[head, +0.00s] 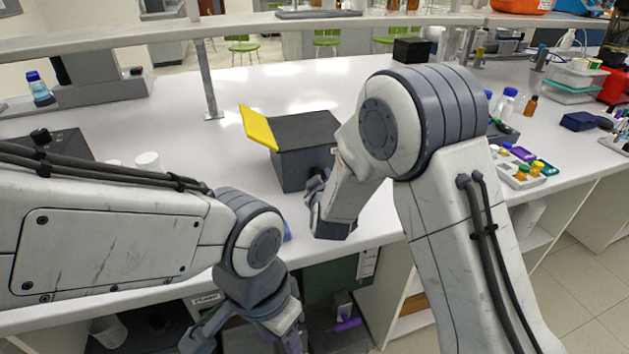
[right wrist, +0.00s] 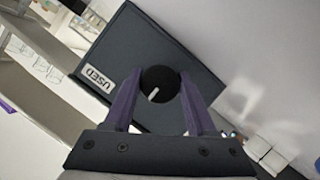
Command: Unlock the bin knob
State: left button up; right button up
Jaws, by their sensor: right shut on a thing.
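The bin (head: 298,140) is a dark grey box on the bench, with a yellow panel (head: 258,128) slanting out at its upper left edge. In the right wrist view its face (right wrist: 165,45) carries a "USED" label (right wrist: 97,79) and a round black knob (right wrist: 158,88) with a white mark that runs diagonally. My right gripper (right wrist: 161,76) has its two purple fingers on either side of the knob, shut on it. In the head view the right gripper (head: 316,185) is at the bin's front, and the knob is mostly hidden. My left gripper (head: 245,338) hangs low by the bench front, fingers apart, empty.
A white cup (head: 148,162) stands left of the bin. A tray of coloured caps (head: 522,172), bottles and a blue box (head: 578,121) stand at the right. A small black box (head: 411,50) is at the back. The bench behind the bin is clear.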

jog(key=shift+a+r, duration=0.3)
jog(key=shift+r, duration=0.05)
jog(key=o, duration=1.1)
jog(key=shift+o, duration=1.3)
jog(key=shift+a, duration=0.1)
jog(key=shift+d+f, duration=0.15)
jog(key=shift+d, duration=0.1)
jog(key=shift+s, duration=0.55)
jog(key=b+v, duration=0.1)
jog(key=v, duration=0.8)
jog(key=shift+s+r, duration=0.15)
jog(key=shift+r, duration=0.1)
